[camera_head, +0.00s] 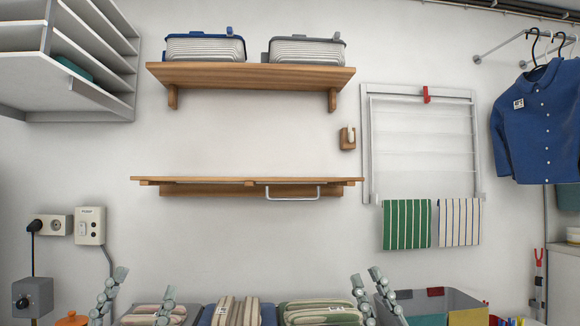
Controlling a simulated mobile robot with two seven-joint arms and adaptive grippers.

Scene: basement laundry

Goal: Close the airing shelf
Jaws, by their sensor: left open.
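The airing shelf appears to be the slatted wooden shelf (225,181) low on the wall. It stands out level from the wall, seen nearly edge-on. A pale bar handle (292,198) hangs under its front, right of the middle. A small wooden catch with a white peg (347,139) is on the wall above its right end. My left gripper (144,283) is at the bottom left, below the shelf, open and empty. My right gripper (366,276) is at the bottom, below the shelf's right end, fingers apart and empty. Neither touches the shelf.
An upper wooden shelf (250,76) holds two baskets. A white drying frame (367,150) with striped cloths is on the right wall, near a hanging blue shirt (540,125). Folded textiles (235,312) and a grey bin (455,298) are below. The wall between the shelves is clear.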

